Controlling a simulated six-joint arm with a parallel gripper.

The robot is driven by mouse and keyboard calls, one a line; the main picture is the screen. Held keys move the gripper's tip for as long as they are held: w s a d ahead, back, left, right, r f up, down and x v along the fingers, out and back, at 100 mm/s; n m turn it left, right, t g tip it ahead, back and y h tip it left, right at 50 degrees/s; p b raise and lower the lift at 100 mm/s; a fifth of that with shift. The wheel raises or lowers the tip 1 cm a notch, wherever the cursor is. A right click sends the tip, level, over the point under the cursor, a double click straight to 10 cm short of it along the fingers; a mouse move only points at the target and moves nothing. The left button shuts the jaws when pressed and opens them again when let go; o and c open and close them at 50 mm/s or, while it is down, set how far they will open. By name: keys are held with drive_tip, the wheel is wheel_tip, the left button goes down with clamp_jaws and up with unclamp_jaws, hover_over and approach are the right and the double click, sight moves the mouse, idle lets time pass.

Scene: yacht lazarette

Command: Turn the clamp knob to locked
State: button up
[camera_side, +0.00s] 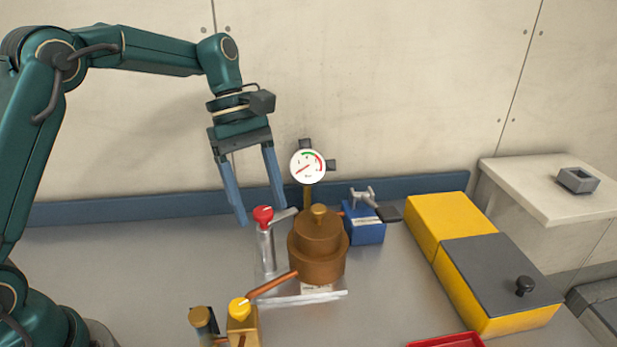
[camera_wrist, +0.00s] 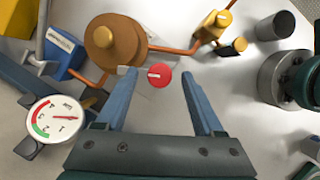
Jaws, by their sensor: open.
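A red knob (camera_side: 263,214) tops a silver clamp post (camera_side: 267,248), whose short arm reaches toward the brass pot (camera_side: 317,250). In the wrist view the red knob (camera_wrist: 158,75) shows a white mark running roughly sideways across its left part. My gripper (camera_side: 262,216) points down, with its two blue fingers spread and nothing held. In the wrist view my gripper (camera_wrist: 161,73) has its fingertips on either side of the knob, with gaps visible. I cannot tell whether the fingertips are level with the knob or above it. No locked marking is readable.
A dial gauge (camera_side: 308,166) stands above the pot. A blue box (camera_side: 364,225) with a lever is to its right. A yellow-knobbed valve (camera_side: 240,311) and copper pipe (camera_side: 274,285) are in front. Yellow boxes (camera_side: 450,220) and a red tray (camera_side: 447,341) lie to the right.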

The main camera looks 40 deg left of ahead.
drive_tip(key=shift+s+n+t, duration=0.1)
drive_tip(key=shift+n+t, duration=0.3)
drive_tip(key=shift+n, duration=0.7)
drive_tip(key=shift+a+r, duration=0.1)
drive_tip(key=shift+r, duration=0.05)
drive_tip(key=s+r+m+t+y, duration=0.1)
drive_tip(key=s+r+m+t, duration=0.1)
drive_tip(key=s+r, duration=0.6)
drive_tip(key=s+a+f+m+t+y, duration=0.2)
drive_tip(key=s+f+m, duration=0.3)
drive_tip(key=m, duration=0.8)
drive_tip(key=shift+s+t+y, duration=0.6)
drive_tip(key=shift+s+t, duration=0.3)
drive_tip(key=shift+s, duration=0.65)
drive_tip(key=shift+m, duration=0.3)
